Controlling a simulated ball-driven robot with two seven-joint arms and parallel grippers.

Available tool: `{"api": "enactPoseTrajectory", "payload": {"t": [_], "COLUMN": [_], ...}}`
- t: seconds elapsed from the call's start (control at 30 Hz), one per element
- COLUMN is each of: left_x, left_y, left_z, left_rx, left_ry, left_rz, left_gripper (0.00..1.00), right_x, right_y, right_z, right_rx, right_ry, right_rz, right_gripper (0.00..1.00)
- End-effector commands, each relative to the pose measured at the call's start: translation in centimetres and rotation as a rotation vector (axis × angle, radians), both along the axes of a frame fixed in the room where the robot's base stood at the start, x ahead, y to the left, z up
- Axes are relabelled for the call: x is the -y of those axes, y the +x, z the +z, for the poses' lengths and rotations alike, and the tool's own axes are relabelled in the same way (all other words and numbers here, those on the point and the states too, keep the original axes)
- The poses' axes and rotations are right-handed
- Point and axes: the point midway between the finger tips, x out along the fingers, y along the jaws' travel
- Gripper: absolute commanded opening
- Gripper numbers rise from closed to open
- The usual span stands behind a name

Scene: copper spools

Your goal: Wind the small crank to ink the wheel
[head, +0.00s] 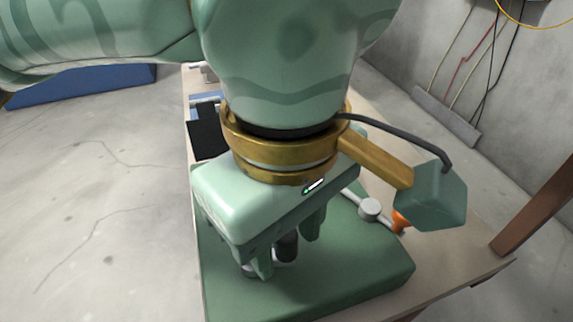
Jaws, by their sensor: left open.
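My left gripper (288,254) points down over a green base (365,270) on the table, its fingers open. A dark grey upright cylinder (287,247) shows between the fingers; it may be the small crank's handle, and I cannot tell whether a finger touches it. A small metal part (251,270) sits at its left, partly behind the near finger. A pale rod with a round grey knob (370,208) lies to the right on the base, with an orange piece (399,221) beyond it. The inking wheel cannot be made out; my arm and gripper hide much of the device. My right gripper is out of view.
The wooden table (455,250) has free surface to the right of the base. A black panel (206,131) stands behind my gripper at the left. A brown post (535,205) rises at the right. Cables (487,75) hang on the far wall.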

Motion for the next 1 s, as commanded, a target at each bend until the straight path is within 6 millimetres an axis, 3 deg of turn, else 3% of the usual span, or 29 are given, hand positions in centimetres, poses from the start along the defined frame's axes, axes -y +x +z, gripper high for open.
{"api": "enactPoseTrajectory", "payload": {"t": [0.1,0.27,0.67,1.0], "left_x": [0.0,0.0,0.0,-0.1], "left_y": [0.0,0.0,0.2,1.0], "left_z": [0.0,0.0,0.1,0.3], "left_rx": [0.0,-0.001,0.0,0.002], "left_ry": [0.0,0.001,0.003,0.001], "left_rz": [0.0,0.0,0.051,0.289], "left_gripper": [0.41,0.0,0.0,0.0], "right_x": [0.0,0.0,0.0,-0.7], "right_y": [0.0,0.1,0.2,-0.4], "right_z": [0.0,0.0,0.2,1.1], "right_rx": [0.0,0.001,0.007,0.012], "right_ry": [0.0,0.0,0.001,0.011], "right_rz": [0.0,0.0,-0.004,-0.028], "right_gripper": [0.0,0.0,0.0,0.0]}}
